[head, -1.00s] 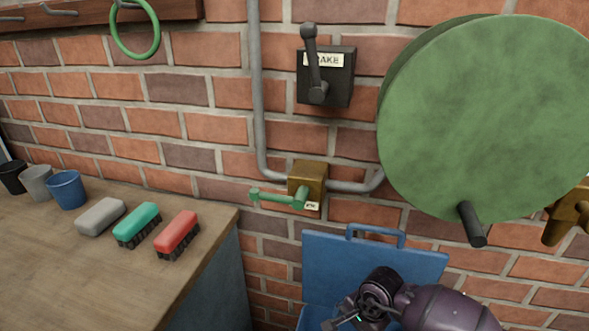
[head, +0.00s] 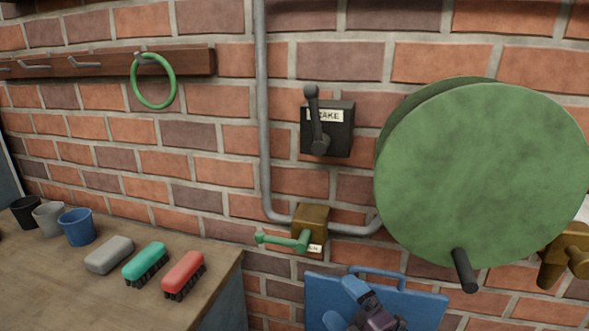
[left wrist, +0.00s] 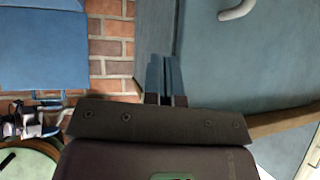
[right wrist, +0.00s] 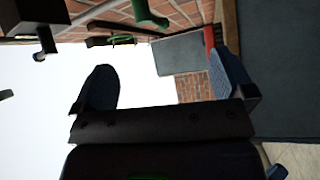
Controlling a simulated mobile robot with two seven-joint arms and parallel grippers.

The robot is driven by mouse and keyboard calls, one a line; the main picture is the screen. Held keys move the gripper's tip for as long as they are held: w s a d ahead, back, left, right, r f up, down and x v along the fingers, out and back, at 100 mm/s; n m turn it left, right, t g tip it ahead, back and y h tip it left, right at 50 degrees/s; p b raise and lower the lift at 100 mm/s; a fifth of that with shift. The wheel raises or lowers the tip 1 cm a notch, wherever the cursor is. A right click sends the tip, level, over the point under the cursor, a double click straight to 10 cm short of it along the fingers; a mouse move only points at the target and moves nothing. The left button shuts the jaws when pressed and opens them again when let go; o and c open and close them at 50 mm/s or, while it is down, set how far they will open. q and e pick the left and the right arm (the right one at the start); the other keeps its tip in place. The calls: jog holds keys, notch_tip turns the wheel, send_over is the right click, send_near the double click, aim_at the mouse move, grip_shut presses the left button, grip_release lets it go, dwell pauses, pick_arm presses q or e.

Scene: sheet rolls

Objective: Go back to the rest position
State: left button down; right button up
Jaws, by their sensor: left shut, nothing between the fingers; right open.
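My right gripper (head: 349,303) is low in the head view, in front of the blue case (head: 425,308). In the right wrist view its two blue fingers stand wide apart with nothing between them (right wrist: 166,85). My left gripper is outside the head view. In the left wrist view its two blue-grey fingers (left wrist: 160,75) are together and empty, in front of the blue-grey cabinet side (left wrist: 240,65). Neither gripper visibly touches anything.
The big green roll (head: 480,175) with a black peg is on the wall at right. A brake lever box (head: 340,130) and a green-handled valve (head: 312,225) are left of it. The bench (head: 130,300) at left holds brushes and cups.

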jog(key=s+d+f+m+g+h+p, duration=0.1)
jog(key=s+d+f+m+h, duration=0.35)
jog(key=m, duration=0.35)
jog(key=s+d+f+m+h+p, duration=0.1)
jog(key=s+d+f+m+h, duration=0.25)
jog(key=s+d+m, duration=0.35)
pick_arm(q)
jog(key=shift+t, duration=0.3)
notch_tip(320, 180, up, 6)
jog(key=p, duration=0.3)
jog(key=shift+a+f, duration=0.1)
pick_arm(e)
jog(key=s+d+f+m+g+h, duration=0.2)
jog(key=s+d+f+m, duration=0.1)
jog(key=s, duration=0.6)
jog(key=s+d+f+m+g+h, duration=0.1)
jog(key=s+d+f+m+g, duration=0.1)
jog(key=s, duration=0.7)
notch_tip(320, 180, down, 2)
jog(key=shift+d+f+m+h, duration=0.2)
jog(key=shift+d+m+h, duration=0.2)
jog(key=shift+d+m, duration=0.35)
pick_arm(q)
jog(key=shift+w, duration=0.25)
pick_arm(e)
jog(key=shift+a, duration=0.1)
